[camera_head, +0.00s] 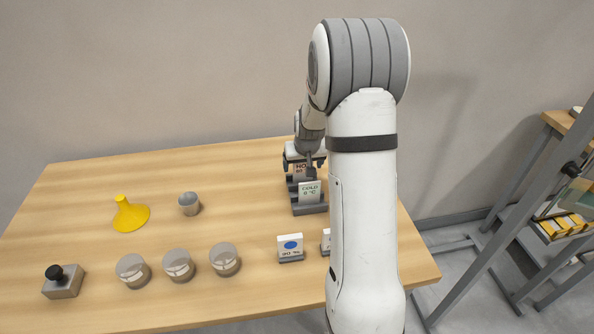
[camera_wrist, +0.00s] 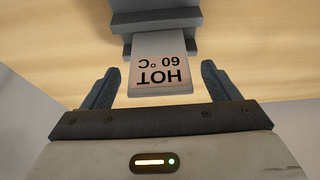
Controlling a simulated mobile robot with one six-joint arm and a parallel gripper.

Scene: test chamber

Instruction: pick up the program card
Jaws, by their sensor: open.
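Two program cards stand in a dark grey holder on the table. The front one, the COLD card (camera_head: 310,192), is pale green; the HOT card (camera_head: 300,170) behind it is pinkish and partly hidden by my arm. In the wrist view the HOT 60 °C card (camera_wrist: 160,72) appears upside down in the grey holder (camera_wrist: 156,20). My gripper (camera_wrist: 157,88) is open, with one blue-grey finger on each side of the HOT card's end. Gaps show between the fingers and the card. In the head view my gripper (camera_head: 303,160) is at the holder's far end.
On the wooden table (camera_head: 90,200) stand a yellow funnel (camera_head: 130,215), a grey cup (camera_head: 189,203), several clear round dishes (camera_head: 178,265), a grey box with a black knob (camera_head: 63,281) and a blue-dot card (camera_head: 290,248). A metal rack (camera_head: 520,230) stands at the right.

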